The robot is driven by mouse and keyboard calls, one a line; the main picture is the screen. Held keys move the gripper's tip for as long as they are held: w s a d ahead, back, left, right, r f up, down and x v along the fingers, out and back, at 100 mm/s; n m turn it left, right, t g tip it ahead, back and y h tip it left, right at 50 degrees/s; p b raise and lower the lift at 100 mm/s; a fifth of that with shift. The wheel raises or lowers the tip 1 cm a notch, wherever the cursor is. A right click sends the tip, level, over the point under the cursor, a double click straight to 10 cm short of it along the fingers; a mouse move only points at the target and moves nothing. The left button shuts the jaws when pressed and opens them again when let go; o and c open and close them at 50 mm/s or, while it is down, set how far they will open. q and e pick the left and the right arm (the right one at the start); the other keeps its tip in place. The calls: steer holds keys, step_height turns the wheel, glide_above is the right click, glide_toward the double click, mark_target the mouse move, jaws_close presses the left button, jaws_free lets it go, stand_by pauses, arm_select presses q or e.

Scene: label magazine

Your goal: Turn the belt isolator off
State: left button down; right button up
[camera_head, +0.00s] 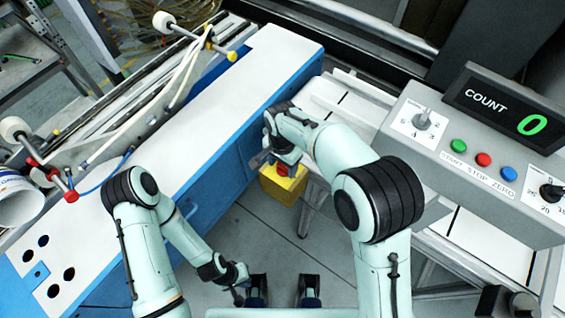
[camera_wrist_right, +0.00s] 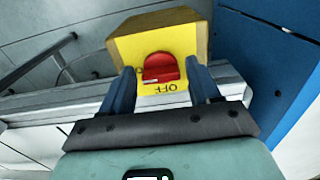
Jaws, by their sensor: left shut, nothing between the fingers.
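The belt isolator is a yellow box (camera_head: 284,186) below the gap between the blue bench and the conveyor. In the right wrist view its yellow face (camera_wrist_right: 176,40) carries a red knob (camera_wrist_right: 162,67). The word OFF reads upside down just below the knob, and a small pale mark shows at the knob's lower left. My right gripper (camera_wrist_right: 160,75) is open, with one blue finger on each side of the knob; I cannot tell whether they touch it. In the head view this gripper (camera_head: 283,165) partly hides the box. My left gripper (camera_head: 240,296) is shut and empty, low and away from the box.
The blue bench (camera_head: 265,70) with its white top runs along the left. A grey control panel (camera_head: 430,150) with a count display (camera_head: 507,112) and coloured buttons stands right, beside my right arm. Open floor (camera_head: 260,240) lies between the arms.

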steer(key=c, duration=0.7)
arm_select(q)
steer(key=shift+r, duration=0.1)
arm_select(e)
steer(key=shift+n, duration=0.3)
steer(key=n+p, duration=0.1)
steer(key=n, duration=0.2)
steer(key=shift+d+r, duration=0.1)
steer(key=n+p, duration=0.1)
steer(key=n, duration=0.5)
steer(key=shift+d, duration=0.1)
steer(key=n+p, duration=0.1)
steer(key=n, duration=0.3)
steer(key=shift+d, duration=0.1)
arm_select(q)
steer(key=shift+w+r+p, duration=0.2)
steer(key=shift+w+r, duration=0.2)
steer(key=shift+r, duration=0.4)
steer(key=shift+w+r+p, duration=0.25)
steer(key=shift+w+r, duration=0.1)
steer(key=shift+r, duration=0.4)
steer(key=shift+w+r+p, duration=0.2)
steer(key=shift+w+r, duration=0.2)
steer(key=shift+r, duration=0.4)
arm_select(e)
steer(key=shift+w+n, duration=0.15)
steer(key=shift+n, duration=1.95)
